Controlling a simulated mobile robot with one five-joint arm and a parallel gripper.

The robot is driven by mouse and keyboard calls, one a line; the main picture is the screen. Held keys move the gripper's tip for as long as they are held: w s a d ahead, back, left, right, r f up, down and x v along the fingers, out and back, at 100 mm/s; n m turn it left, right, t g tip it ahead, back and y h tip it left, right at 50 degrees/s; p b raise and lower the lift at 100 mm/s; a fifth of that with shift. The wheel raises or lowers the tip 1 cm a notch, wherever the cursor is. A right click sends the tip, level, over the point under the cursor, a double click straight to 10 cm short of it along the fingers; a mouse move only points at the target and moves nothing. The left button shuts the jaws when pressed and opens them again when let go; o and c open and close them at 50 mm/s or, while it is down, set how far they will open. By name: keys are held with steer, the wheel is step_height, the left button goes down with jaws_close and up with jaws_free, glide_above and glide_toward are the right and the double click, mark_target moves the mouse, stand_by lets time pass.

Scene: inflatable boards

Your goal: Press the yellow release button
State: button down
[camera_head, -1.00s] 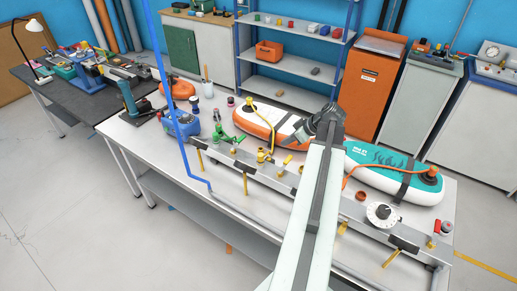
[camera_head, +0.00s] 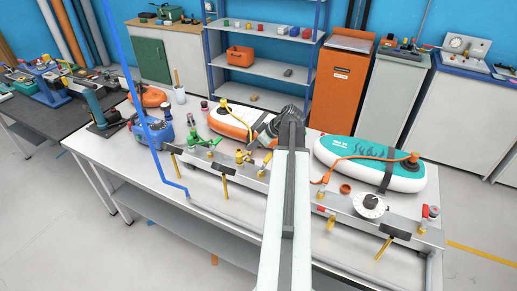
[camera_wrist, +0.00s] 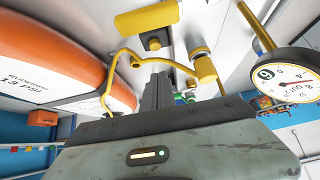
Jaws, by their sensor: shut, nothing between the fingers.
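My gripper (camera_wrist: 157,92) is shut and empty in the wrist view, its dark fingers pointing toward yellow fittings on a grey rail. A small yellow button-like knob (camera_wrist: 155,43) is just beyond the fingertips, apart from them as far as I can see. A larger yellow cylinder (camera_wrist: 147,18) is above it in the picture, and another yellow fitting (camera_wrist: 205,68) is to the right. I cannot tell for certain which is the release button. In the head view my gripper (camera_head: 262,136) reaches down-left over the rail, near several yellow fittings (camera_head: 240,156); its fingertips are hard to make out.
An orange-white inflatable board (camera_head: 232,123) lies behind the rail, and a teal-white one (camera_head: 350,150) lies to the right. A round gauge (camera_wrist: 285,78) is right of the fingers. A white dial (camera_head: 370,203) is on the rail's right.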

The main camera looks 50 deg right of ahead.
mark_target(248, 160)
steer(key=f+b, duration=0.2)
steer(key=f, duration=0.1)
steer(key=w+f+b, duration=0.1)
steer(key=f+b, duration=0.1)
steer(key=shift+a+f, duration=0.2)
steer(key=shift+f, duration=0.1)
